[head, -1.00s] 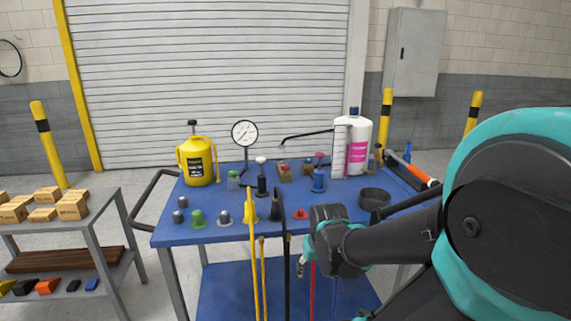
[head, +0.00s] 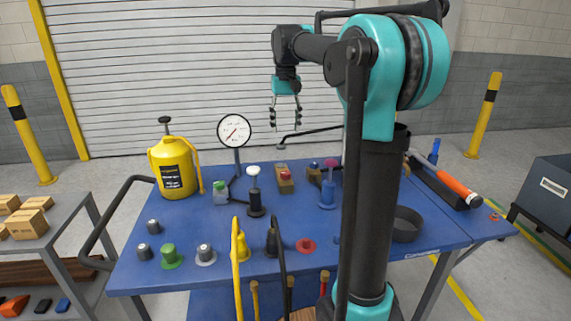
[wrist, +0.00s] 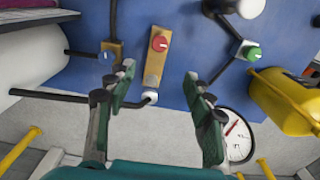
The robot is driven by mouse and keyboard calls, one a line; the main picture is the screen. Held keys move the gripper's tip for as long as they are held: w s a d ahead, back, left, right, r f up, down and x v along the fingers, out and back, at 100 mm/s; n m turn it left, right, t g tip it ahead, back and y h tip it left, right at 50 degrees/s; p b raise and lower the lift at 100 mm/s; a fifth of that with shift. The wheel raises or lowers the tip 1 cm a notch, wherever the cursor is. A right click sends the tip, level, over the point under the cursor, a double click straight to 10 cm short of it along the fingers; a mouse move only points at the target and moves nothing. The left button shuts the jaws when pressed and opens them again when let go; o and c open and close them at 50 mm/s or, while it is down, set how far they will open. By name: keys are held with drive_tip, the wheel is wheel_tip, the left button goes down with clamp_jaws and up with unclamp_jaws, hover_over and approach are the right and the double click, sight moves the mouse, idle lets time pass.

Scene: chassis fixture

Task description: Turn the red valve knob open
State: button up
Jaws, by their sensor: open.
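A round red knob (head: 286,176) with a pale mark on its face sits on a brass-coloured block (head: 285,186) toward the back of the blue table. It also shows in the wrist view (wrist: 159,43), just beyond the fingertips and centred between them. My gripper (head: 285,124) hangs fingers down, well above the back of the table. In the wrist view its two fingers (wrist: 160,75) are spread apart with nothing between them. The gripper does not touch the knob. Whether the valve is open or closed cannot be told.
A blue knob (wrist: 107,55) and a green knob (wrist: 252,53) flank the red one. A pressure gauge (head: 233,130) and a yellow sprayer (head: 175,167) stand to the left. A bent dark rod (head: 312,132) crosses near the gripper. My arm hides part of the table's right side.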

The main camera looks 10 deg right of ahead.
sight(286, 173)
wheel_tip(286, 173, down, 17)
drive_tip(key=shift+w+f, duration=0.1)
drive_tip(key=shift+w, duration=0.05)
idle(0.5)
drive_tip(key=shift+c, duration=0.2)
drive_tip(key=c, duration=1.1)
